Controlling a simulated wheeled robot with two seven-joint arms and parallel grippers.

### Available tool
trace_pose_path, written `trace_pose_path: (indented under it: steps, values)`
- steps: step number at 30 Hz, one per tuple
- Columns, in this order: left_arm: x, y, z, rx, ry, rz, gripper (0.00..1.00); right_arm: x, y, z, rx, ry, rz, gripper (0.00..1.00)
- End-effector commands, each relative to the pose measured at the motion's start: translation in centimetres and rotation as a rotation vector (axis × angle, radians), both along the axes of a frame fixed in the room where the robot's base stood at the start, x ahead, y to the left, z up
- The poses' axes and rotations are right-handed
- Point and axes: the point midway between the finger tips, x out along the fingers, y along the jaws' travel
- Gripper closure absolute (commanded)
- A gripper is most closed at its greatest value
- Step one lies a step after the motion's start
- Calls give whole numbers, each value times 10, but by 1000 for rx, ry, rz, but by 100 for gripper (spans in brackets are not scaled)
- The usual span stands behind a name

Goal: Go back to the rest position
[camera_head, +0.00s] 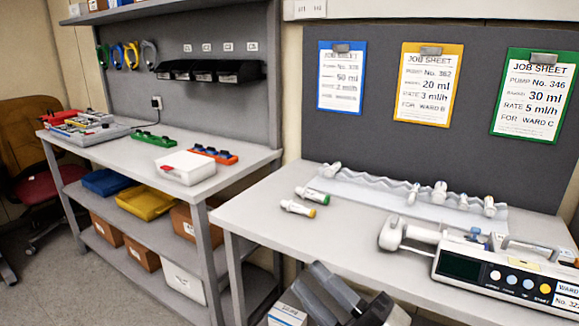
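My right gripper (311,276) shows at the bottom centre, in front of the near edge of the right table. Its two dark grey fingers point up and to the left, look spread apart, and hold nothing visible. My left gripper is not in view. A white syringe pump (505,272) with a dark screen and coloured buttons stands on the right table (350,245), cut off by the right edge. Two labelled syringes (312,195) lie loose at the table's left. A clear wavy rack (385,192) behind them holds several syringes.
Blue, yellow and green job sheets (429,84) hang on the grey back panel. A white box (286,316) is beside my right gripper. Floor at the lower left is clear.

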Motion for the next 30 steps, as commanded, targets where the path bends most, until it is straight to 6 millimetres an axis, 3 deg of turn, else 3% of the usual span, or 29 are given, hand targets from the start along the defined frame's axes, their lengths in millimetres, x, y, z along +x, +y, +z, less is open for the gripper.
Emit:
trace_pose_path:
  steps: [1,3,6,9,12,15,18,30]
  values:
    - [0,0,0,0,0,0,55,7,-17,-39,110,251,-67,69]
    - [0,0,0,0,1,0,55,8,-39,-88,244,542,-150,69]
    - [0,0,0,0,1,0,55,-9,-66,-156,416,897,-264,69]
    - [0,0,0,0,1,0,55,-38,-84,-212,559,1175,-367,69]
    - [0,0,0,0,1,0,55,-68,-96,-250,667,1372,-449,69]
    - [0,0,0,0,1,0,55,-90,-102,-272,734,1490,-503,69]
    - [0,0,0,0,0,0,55,-101,-104,-282,766,1543,-528,69]
    - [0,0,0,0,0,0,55,-101,-104,-282,767,1546,-529,69]
